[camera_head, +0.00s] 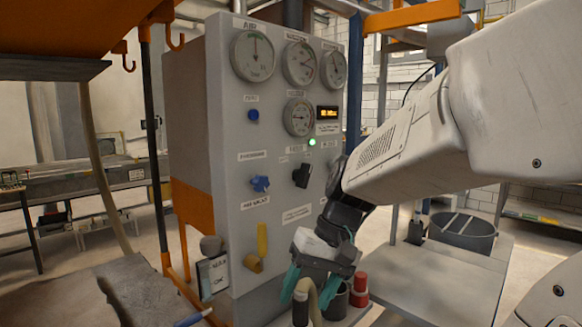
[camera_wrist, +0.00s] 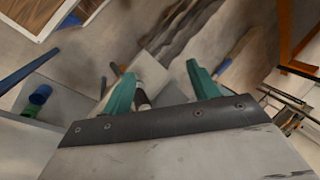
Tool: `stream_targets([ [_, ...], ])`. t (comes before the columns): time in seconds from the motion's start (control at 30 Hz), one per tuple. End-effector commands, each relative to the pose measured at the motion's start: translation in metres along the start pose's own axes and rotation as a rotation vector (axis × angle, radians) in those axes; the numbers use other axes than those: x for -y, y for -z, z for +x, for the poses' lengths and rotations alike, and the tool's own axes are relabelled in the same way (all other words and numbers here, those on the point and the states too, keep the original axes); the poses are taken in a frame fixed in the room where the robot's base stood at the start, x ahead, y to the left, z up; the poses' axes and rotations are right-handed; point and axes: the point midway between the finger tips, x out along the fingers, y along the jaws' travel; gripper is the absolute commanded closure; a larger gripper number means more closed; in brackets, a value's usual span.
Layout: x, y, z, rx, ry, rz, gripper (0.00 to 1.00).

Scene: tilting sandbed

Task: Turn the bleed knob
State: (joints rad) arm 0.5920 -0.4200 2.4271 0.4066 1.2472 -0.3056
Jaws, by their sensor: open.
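The grey control panel (camera_head: 222,150) carries several knobs: a small blue one (camera_head: 253,115), a lobed blue one (camera_head: 260,184) and a black one (camera_head: 301,175). Their labels are too blurred to tell which is the bleed knob. A yellow lever (camera_head: 262,240) sits lower down. My gripper (camera_head: 309,289) is open, with teal fingers, low in front of the panel and below the knobs. In the wrist view, my gripper (camera_wrist: 160,70) points down past the panel, and no panel knob clearly shows between its fingers. A pale, dark-ended thing (camera_wrist: 145,80) appears between them; whether they touch it is unclear.
Gauges (camera_head: 253,56) and a lit green lamp (camera_head: 312,142) are on the panel. A red-topped object (camera_head: 360,284) stands beside my gripper. A grey bench (camera_head: 440,275) lies at right, with a dark bucket (camera_head: 462,232) beyond. An orange frame (camera_head: 193,215) borders the panel's left.

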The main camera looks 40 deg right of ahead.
Motion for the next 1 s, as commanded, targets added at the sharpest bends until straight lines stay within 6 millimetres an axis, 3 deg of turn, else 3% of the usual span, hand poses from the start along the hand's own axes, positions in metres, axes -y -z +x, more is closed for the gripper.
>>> stream_targets([
  [0.17, -0.036, 0.085, -0.039, -0.222, 0.320, 0.025, 0.40],
  [0.3, -0.089, 0.158, -0.100, -0.617, 0.476, -0.114, 0.40],
  [0.4, -0.125, 0.193, -0.147, -0.909, 0.456, -0.258, 0.40],
  [0.5, -0.151, 0.214, -0.187, -1.146, 0.363, -0.404, 0.40],
  [0.67, -0.165, 0.228, -0.224, -1.363, 0.195, -0.590, 0.40],
  [0.8, -0.165, 0.232, -0.234, -1.425, 0.111, -0.679, 0.40],
  [1.0, -0.155, 0.251, -0.231, -1.433, 0.095, -0.701, 0.40],
])
